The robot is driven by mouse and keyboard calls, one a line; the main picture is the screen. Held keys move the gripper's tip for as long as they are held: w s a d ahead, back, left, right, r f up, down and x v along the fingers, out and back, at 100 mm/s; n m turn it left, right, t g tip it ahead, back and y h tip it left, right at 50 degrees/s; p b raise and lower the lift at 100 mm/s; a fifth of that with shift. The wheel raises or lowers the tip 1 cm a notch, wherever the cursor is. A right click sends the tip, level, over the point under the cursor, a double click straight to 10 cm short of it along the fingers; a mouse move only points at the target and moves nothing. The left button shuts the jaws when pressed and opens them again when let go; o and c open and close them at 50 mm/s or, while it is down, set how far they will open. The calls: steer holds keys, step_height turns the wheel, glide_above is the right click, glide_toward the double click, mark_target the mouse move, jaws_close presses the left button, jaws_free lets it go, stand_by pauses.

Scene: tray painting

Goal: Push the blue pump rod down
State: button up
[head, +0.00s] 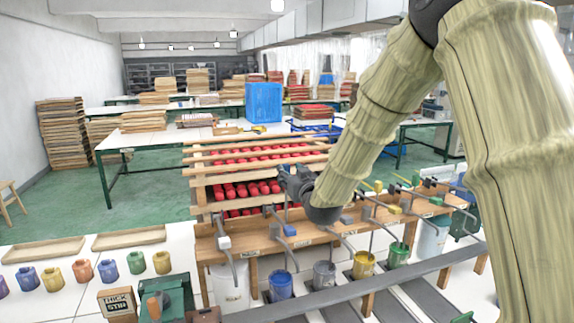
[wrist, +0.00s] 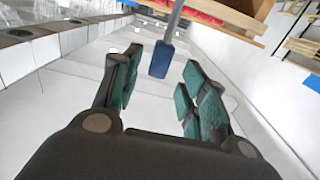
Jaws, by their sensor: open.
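The blue pump rod is a grey lever with a blue grip (head: 290,230), on the wooden pump bench above a blue paint bucket (head: 281,285). In the wrist view the blue grip (wrist: 162,59) hangs from its grey bar, between and beyond the two fingertips. My gripper (head: 288,178) is above the blue grip in the head view, with its fingers pointing left. In the wrist view my gripper (wrist: 160,78) has its teal-padded fingers apart and nothing between the pads. I cannot tell whether a finger touches the grip.
A white-gripped lever (head: 224,242) stands to the left and a grey-gripped one (head: 347,218) to the right. Yellow and green buckets (head: 364,264) stand further right. A rack of red rolls (head: 245,188) is behind. Small paint pots (head: 82,270) line the left front.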

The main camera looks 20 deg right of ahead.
mark_target(287, 169)
steer(key=shift+w+d+r+p, duration=0.1)
steer(key=shift+w+r+p, duration=0.15)
steer(key=shift+w, duration=0.2)
steer(key=shift+w+r+p, duration=0.1)
steer(key=shift+w+p, duration=0.1)
steer(key=shift+w, duration=0.25)
steer(key=shift+w+f+p, duration=0.2)
steer(key=shift+w+p, duration=0.25)
steer(key=shift+w, duration=1)
jaws_close()
